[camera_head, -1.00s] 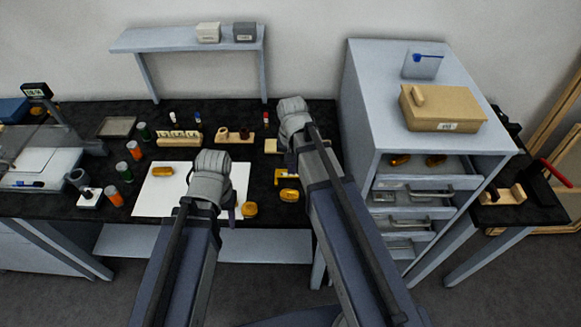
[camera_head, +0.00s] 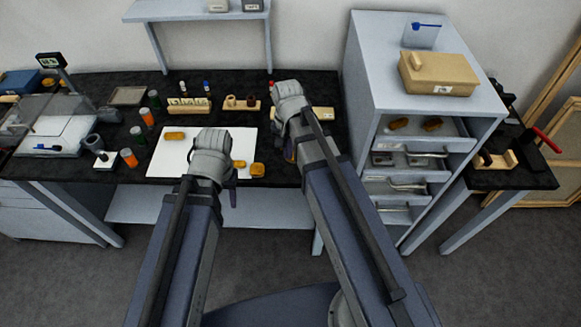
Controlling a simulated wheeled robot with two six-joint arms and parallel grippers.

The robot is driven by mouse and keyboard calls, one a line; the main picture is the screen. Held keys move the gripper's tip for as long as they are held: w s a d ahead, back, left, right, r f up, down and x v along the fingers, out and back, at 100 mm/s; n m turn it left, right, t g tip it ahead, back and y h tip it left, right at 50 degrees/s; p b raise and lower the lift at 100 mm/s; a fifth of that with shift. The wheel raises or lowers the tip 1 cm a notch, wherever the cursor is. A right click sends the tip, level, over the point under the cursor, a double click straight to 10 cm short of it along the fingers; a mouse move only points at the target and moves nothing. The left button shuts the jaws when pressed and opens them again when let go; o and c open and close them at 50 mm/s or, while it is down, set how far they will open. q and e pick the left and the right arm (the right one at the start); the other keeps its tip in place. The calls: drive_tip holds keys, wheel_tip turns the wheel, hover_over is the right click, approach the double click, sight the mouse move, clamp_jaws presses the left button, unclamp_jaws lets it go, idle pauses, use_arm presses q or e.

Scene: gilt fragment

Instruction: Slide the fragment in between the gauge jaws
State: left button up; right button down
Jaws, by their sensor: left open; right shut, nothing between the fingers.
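Gold fragments lie by my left gripper (camera_head: 232,190): one (camera_head: 257,170) sits at the right edge of the white sheet (camera_head: 165,160), and another small gold piece (camera_head: 240,163) shows just beside my wrist. A longer gold fragment (camera_head: 175,135) lies on the sheet's upper left. My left gripper is open, mostly hidden by its own wrist, in front of the sheet's lower right. My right gripper (camera_head: 290,152) is shut and empty over the bench, right of the sheet, partly hidden by its arm. I cannot make out the gauge jaws; my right arm covers that patch.
Orange and green jars (camera_head: 129,158) stand left of the sheet. Wooden racks (camera_head: 189,104) stand behind it. A drawer cabinet (camera_head: 425,90) with a tan box (camera_head: 440,73) rises at the right. A scale-like device (camera_head: 50,135) stands at the far left.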

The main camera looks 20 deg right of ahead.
sight(288, 175)
wheel_tip(288, 175, down, 11)
drive_tip(key=b, duration=1.1)
drive_tip(key=shift+w, duration=0.1)
drive_tip(key=w+d, duration=0.1)
drive_tip(key=w+d+p, duration=0.1)
drive_tip(key=w, duration=0.1)
drive_tip(key=shift+w+r, duration=0.2)
drive_tip(key=shift+r, duration=0.2)
drive_tip(key=shift+d, duration=0.15)
